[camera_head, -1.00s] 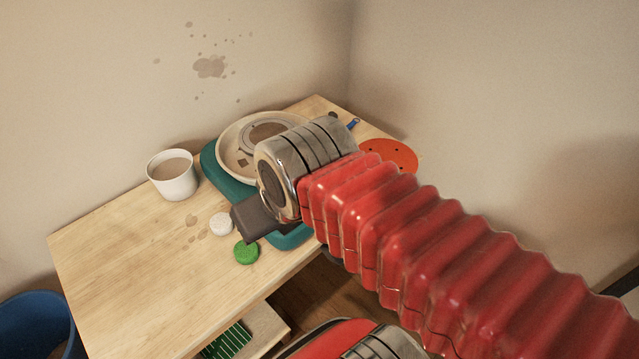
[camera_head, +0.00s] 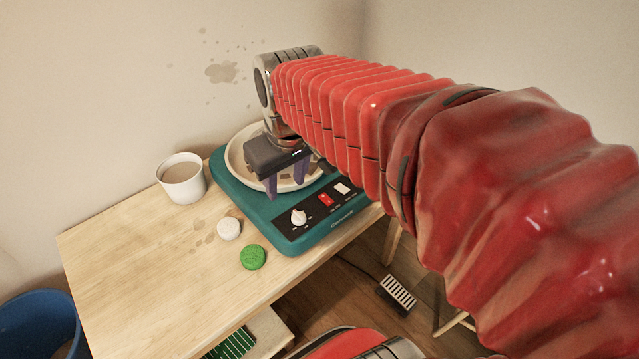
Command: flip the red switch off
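The red switch (camera_head: 326,199) is a small red rocker on the black control panel (camera_head: 318,211) at the front of a teal pottery wheel (camera_head: 262,215). It sits between a white knob and a white switch, and I cannot tell which way it is tilted. My gripper (camera_head: 286,181) has a dark body and two purple fingers pointing down. The fingers are apart with nothing seen between them. They hang over the front part of the wheel, left of and behind the red switch, and do not appear to touch it.
The white knob (camera_head: 299,217) and white switch (camera_head: 342,188) flank the red switch. A cup (camera_head: 181,178) stands on the wooden table (camera_head: 150,250) to the left. A white disc (camera_head: 229,229) and green disc (camera_head: 253,257) lie before the wheel. A pedal (camera_head: 398,292) is on the floor.

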